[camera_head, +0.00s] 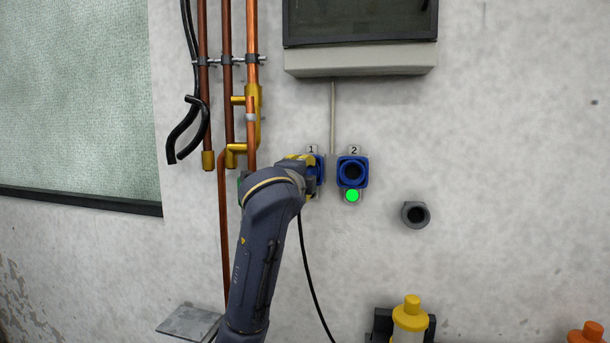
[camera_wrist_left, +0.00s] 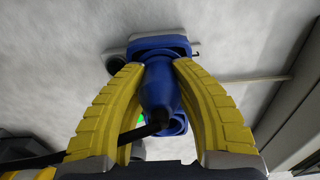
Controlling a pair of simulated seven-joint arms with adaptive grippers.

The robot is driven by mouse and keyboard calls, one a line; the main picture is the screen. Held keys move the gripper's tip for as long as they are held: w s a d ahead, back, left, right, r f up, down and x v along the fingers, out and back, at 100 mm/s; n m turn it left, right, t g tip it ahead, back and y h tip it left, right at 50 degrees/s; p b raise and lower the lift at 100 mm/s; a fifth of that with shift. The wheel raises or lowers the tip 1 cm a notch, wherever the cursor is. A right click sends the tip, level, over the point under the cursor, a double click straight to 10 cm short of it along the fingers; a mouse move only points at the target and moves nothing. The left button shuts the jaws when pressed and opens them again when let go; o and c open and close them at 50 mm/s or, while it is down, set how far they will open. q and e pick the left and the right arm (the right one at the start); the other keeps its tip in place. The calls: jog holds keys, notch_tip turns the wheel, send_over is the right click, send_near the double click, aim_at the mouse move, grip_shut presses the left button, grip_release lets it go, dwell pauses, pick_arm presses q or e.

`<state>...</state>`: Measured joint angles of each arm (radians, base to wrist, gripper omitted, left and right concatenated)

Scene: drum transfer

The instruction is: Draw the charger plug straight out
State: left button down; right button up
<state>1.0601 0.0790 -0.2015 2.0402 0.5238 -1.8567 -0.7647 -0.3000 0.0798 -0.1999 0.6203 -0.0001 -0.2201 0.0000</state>
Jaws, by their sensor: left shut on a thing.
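My left gripper (camera_head: 307,173) is at the socket marked 1 (camera_head: 319,168) on the wall and covers most of it in the head view. In the left wrist view its two yellow fingers (camera_wrist_left: 156,72) are shut on the sides of the blue charger plug (camera_wrist_left: 160,88). The plug's front end meets the blue housing of socket 1 (camera_wrist_left: 158,43); how deep it sits is hidden. A black cable (camera_head: 308,262) hangs from the plug; in the wrist view the cable (camera_wrist_left: 133,135) runs off to the left. My right gripper is not in view.
Socket 2 (camera_head: 352,171), blue and empty, is close on the right, with a lit green lamp (camera_head: 352,196). A grey round holder (camera_head: 415,214) is lower right. Copper pipes (camera_head: 227,80) run close on the left; a grey box (camera_head: 360,60) is above. A yellow-topped cylinder (camera_head: 411,316) stands below.

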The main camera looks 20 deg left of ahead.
pick_arm(q)
jog(key=shift+s, duration=0.1)
jog(key=shift+s+d, duration=0.1)
jog(key=shift+s, duration=2.65)
jog(key=shift+s+d, duration=0.1)
jog(key=shift+s, duration=2.4)
